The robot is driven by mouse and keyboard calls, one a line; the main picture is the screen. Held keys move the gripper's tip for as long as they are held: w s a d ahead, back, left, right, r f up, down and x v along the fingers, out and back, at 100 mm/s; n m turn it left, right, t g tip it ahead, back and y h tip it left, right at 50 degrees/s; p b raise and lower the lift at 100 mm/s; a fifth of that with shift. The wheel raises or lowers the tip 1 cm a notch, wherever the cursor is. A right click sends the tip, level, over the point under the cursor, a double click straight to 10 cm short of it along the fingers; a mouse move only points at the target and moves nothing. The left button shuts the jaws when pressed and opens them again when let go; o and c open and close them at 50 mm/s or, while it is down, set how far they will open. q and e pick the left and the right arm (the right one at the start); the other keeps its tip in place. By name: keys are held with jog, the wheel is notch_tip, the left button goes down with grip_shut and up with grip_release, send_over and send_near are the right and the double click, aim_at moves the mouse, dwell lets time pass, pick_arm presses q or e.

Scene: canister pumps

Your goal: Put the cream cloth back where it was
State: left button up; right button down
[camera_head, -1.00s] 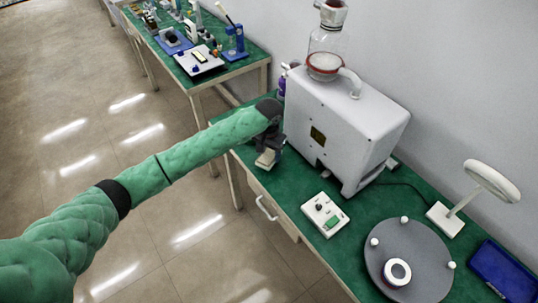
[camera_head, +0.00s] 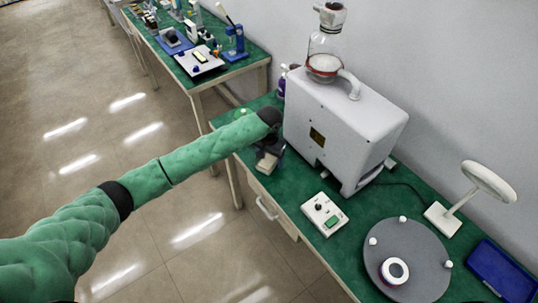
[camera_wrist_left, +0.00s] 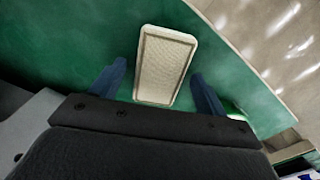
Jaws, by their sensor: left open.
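The cream cloth (camera_wrist_left: 165,62) is a flat, folded-looking rectangle with a paler border, on the green worktop in the left wrist view. It also shows in the head view (camera_head: 266,163), partly hidden by my gripper near the worktop's front left edge. My left gripper (camera_head: 268,152) is over it, pointing down. In the wrist view the two dark blue fingers (camera_wrist_left: 160,82) are apart, one on each side of the cloth, with visible gaps. I cannot tell how high they are above it. My right gripper is not in view.
A large white machine (camera_head: 345,130) with a glass flask on top stands just right of my gripper. A small control box (camera_head: 325,214), a grey round plate (camera_head: 410,255), a white stand (camera_head: 445,217) and a blue tray (camera_head: 500,270) lie farther right. The worktop's edge is close.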

aim_at(269, 160)
pick_arm(q)
jog(key=shift+r+b, duration=0.35)
jog(key=shift+r, duration=0.2)
jog(key=shift+r+b, duration=0.35)
jog(key=shift+r, duration=0.3)
notch_tip(269, 160, up, 10)
jog(key=b, duration=0.3)
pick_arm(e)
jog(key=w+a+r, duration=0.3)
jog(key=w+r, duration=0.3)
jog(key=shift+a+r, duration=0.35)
pick_arm(q)
jog(key=shift+f, duration=0.15)
